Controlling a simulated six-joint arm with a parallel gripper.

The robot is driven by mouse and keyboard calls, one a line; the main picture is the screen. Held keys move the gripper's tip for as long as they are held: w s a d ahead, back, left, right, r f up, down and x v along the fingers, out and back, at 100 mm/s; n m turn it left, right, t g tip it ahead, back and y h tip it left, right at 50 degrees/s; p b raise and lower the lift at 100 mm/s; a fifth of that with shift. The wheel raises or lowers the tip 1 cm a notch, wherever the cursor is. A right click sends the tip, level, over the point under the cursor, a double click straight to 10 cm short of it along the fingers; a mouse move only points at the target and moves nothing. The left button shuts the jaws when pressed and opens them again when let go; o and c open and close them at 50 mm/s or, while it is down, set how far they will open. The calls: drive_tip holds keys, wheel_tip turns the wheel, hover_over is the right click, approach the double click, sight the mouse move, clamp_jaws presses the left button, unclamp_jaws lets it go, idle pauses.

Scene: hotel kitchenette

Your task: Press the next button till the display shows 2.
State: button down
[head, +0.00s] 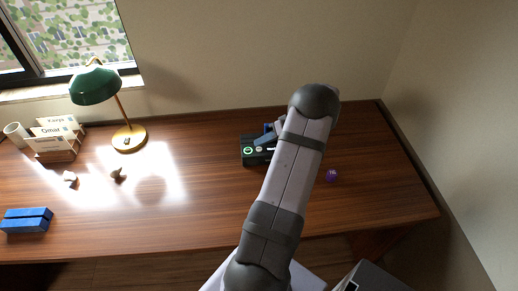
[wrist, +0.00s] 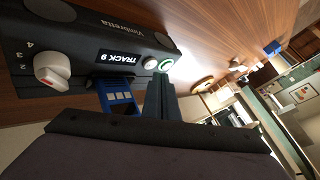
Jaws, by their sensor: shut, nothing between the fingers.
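A black device (head: 258,158) stands on the desk, partly hidden behind my arm in the head view. A white round button (wrist: 150,62) and a green-ringed button (wrist: 166,65) sit beside the display. A white knob with a red mark (wrist: 52,68) is at the other end, near the numbers 2, 3 and 4. My gripper (wrist: 160,82) is shut and empty, its tips close to the two buttons; I cannot tell whether they touch.
A blue object (wrist: 121,100) with pale squares is close beside the device. A purple item (head: 331,175) lies right of my arm. A green lamp (head: 95,86), a card holder (head: 53,145) and a blue block (head: 27,220) are on the left. The desk's middle is clear.

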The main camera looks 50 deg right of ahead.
drive_tip(key=shift+f+b, duration=0.8)
drive_tip(key=shift+b, duration=0.45)
idle(0.9)
drive_tip(key=shift+r, duration=0.8)
idle(0.4)
drive_tip(key=shift+r+p, duration=1.15)
drive_tip(key=shift+r, duration=1.35)
idle(0.7)
wheel_tip(320, 180, up, 4)
drive_tip(key=p, duration=0.3)
drive_tip(key=shift+f, duration=0.1)
drive_tip(key=shift+f, duration=0.15)
